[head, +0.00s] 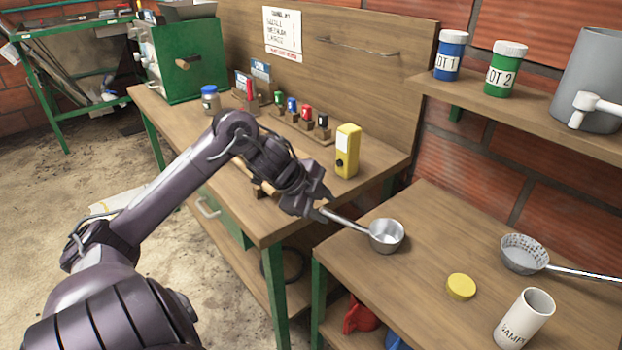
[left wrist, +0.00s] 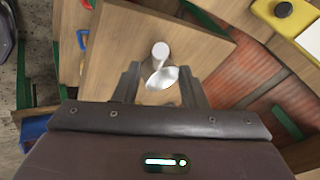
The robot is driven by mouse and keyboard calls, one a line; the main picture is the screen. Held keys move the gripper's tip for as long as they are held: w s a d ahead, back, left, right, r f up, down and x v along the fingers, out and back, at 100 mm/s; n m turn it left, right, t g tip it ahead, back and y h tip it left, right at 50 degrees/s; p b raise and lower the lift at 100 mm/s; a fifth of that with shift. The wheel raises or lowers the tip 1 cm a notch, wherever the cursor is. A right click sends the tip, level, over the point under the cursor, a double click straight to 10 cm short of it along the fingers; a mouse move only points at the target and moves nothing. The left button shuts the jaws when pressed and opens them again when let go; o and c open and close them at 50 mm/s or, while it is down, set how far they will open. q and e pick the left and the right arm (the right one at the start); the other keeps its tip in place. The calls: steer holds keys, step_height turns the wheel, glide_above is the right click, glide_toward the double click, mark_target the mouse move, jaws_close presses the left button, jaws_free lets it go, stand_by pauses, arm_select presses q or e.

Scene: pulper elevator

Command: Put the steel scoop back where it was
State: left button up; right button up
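The steel scoop (head: 387,236) is at the left part of the right-hand table, its handle slanting up to the left toward my left gripper. My left gripper (head: 322,202) is at the handle's end, above the gap between the two tables. In the left wrist view, the two fingers (left wrist: 160,88) stand apart, with the scoop (left wrist: 163,77) between or just beyond them and visible space on either side. I cannot tell whether a finger touches the handle. My right gripper is in neither view.
On the right-hand table (head: 430,205) are a yellow lid (head: 461,287), a white sample cup (head: 524,318) and a strainer (head: 525,254). A yellow device (head: 347,150) stands on the left bench beyond my gripper. A shelf (head: 530,115) holds pots.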

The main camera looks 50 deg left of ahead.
arm_select(q)
steer(key=shift+p+v, duration=0.5)
steer(key=shift+v, duration=2.4)
steer(key=shift+a, duration=0.1)
